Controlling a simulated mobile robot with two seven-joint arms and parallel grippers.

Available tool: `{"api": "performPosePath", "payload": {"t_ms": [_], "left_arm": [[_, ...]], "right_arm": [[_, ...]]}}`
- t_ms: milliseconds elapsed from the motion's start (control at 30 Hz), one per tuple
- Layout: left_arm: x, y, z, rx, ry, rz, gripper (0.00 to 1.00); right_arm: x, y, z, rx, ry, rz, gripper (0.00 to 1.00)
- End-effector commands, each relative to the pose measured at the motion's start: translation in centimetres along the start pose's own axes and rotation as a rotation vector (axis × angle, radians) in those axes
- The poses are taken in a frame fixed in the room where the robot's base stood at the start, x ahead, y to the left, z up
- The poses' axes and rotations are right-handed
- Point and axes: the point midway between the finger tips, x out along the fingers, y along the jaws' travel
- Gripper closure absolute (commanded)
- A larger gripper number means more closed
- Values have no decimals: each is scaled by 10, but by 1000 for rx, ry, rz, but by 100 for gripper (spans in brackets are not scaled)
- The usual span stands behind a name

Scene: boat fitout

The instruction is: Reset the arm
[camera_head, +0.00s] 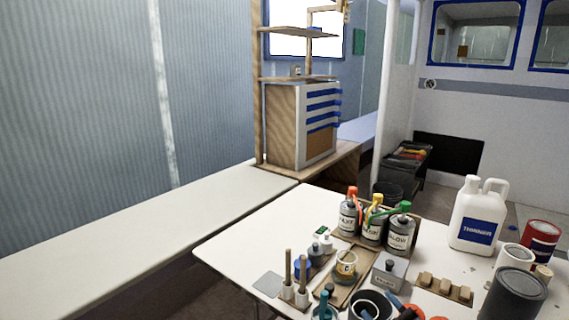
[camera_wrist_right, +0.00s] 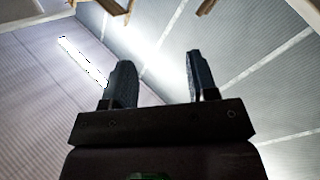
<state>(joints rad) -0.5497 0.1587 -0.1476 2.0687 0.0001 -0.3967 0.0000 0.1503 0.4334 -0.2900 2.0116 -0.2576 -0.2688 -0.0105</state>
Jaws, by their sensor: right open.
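My right gripper (camera_wrist_right: 153,82) shows in the right wrist view. Its two dark fingers stand wide apart with nothing between them. Behind the fingers are pale ribbed surfaces, a bright light strip (camera_wrist_right: 82,61) and some brown wooden pieces at the top edge. I cannot make out the right gripper clearly in the head view. My left gripper is not in view.
A white table (camera_head: 250,232) holds several bottles, a white thinner jug (camera_head: 477,215), cans, cups and a wooden block rack (camera_head: 444,289). A long pale bench (camera_head: 120,226) runs along the left wall. A drawer cabinet (camera_head: 302,125) stands at the back.

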Motion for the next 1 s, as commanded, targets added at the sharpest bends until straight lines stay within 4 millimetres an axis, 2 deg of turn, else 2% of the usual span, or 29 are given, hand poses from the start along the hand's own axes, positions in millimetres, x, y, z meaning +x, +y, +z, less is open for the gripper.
{"api": "performPosePath", "payload": {"t_ms": [100,300,500,633,800,1000], "left_arm": [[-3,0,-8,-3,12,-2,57],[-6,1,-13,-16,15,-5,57],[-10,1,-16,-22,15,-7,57],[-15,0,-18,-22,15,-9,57],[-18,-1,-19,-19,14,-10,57],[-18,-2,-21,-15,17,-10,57]], "right_arm": [[-40,-18,37,184,-160,-7,47],[-111,-50,84,419,-370,-2,47],[-189,-78,114,551,-532,40,47],[-235,-95,127,595,-626,60,47],[-272,-110,134,621,-699,63,47],[-283,-113,137,622,-719,60,47]]}}
